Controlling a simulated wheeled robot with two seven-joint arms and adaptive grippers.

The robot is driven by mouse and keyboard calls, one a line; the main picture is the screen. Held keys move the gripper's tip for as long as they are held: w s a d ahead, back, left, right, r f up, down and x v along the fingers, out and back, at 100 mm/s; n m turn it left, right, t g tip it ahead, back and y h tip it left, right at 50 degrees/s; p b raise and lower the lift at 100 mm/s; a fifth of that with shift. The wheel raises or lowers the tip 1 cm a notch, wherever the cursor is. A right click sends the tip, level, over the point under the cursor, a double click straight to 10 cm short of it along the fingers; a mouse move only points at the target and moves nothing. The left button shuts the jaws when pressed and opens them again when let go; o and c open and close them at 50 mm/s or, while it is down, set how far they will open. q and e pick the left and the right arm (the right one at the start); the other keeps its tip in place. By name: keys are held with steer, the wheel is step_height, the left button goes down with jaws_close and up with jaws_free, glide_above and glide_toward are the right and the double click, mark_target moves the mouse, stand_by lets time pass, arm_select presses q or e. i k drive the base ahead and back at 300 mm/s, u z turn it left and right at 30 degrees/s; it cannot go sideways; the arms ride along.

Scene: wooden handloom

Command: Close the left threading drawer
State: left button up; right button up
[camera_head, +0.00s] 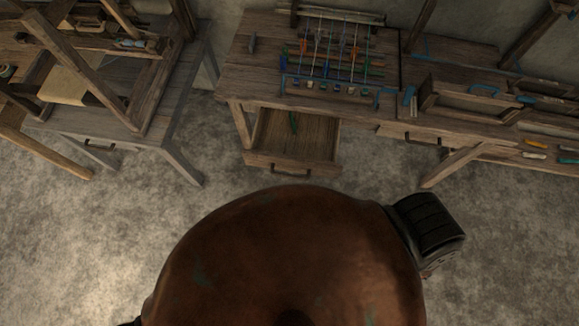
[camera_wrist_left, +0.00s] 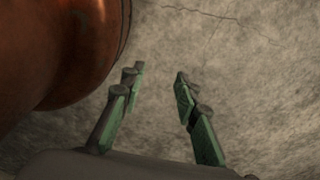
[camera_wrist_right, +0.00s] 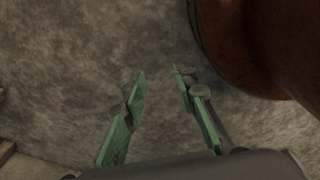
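The left threading drawer (camera_head: 292,164) is pulled well out from under the middle wooden table in the head view. My left gripper (camera_wrist_left: 160,82) is open and empty above bare floor in the left wrist view. My right gripper (camera_wrist_right: 160,82) is open and empty above bare floor in the right wrist view. Neither gripper can be made out in the head view, and neither wrist view shows the drawer.
A second drawer (camera_head: 409,136) to the right looks shut. The table (camera_head: 262,75) carries a rack of coloured threads (camera_head: 325,60). A slanted table leg (camera_head: 455,166) stands at right and a grey bench (camera_head: 165,125) at left. The floor (camera_head: 130,235) before the drawer looks clear.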

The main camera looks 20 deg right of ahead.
mark_target(313, 150)
steer(key=u, duration=1.35)
steer(key=k, duration=0.85)
steer(key=z, duration=1.45)
